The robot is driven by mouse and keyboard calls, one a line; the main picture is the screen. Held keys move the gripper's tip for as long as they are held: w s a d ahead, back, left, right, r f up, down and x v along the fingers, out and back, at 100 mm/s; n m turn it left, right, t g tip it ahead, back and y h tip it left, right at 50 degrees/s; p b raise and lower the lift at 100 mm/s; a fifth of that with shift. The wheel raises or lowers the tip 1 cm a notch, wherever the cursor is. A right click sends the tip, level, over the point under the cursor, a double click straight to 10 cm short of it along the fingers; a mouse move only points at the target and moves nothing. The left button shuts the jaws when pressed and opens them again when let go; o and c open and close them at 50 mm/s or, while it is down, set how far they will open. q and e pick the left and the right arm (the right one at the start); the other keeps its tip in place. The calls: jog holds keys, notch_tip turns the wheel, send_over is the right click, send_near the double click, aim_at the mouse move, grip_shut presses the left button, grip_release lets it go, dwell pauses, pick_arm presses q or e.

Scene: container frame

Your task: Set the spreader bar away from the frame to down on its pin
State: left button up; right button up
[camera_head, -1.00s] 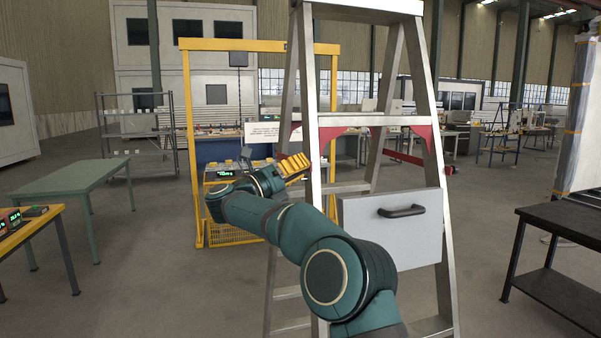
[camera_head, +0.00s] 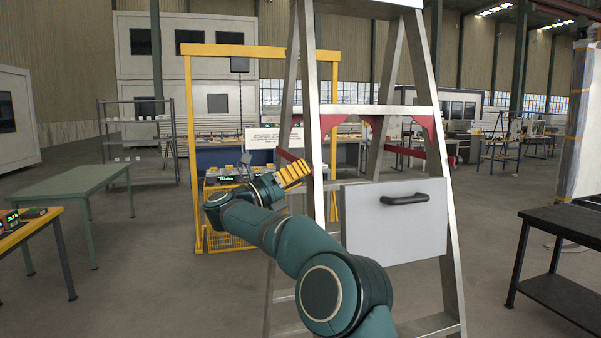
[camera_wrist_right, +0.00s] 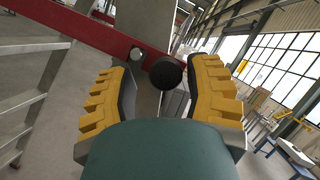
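A tall aluminium stepladder frame (camera_head: 315,165) stands in front of me, with red spreader bars. One red bar (camera_head: 405,151) shows at the ladder's right side, and a short red piece (camera_head: 288,156) shows at the left leg. My right gripper (camera_head: 293,172) is at that left leg, just below the red piece. In the right wrist view the yellow-padded fingers are apart, and a red bar (camera_wrist_right: 85,35) crosses beyond them. A dark round knob (camera_wrist_right: 166,73) lies between the fingers, closer to the right one. A small pin (camera_wrist_right: 137,54) shows beside it. My left gripper is out of view.
A grey panel with a dark handle (camera_head: 396,220) is on the ladder's front. A green table (camera_head: 80,180) stands left, a black bench (camera_head: 560,222) right, and a yellow gantry (camera_head: 188,140) behind. Open floor lies between them.

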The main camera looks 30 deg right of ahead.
jog(key=shift+r, duration=0.15)
jog(key=v, duration=1.2)
dwell(0.3)
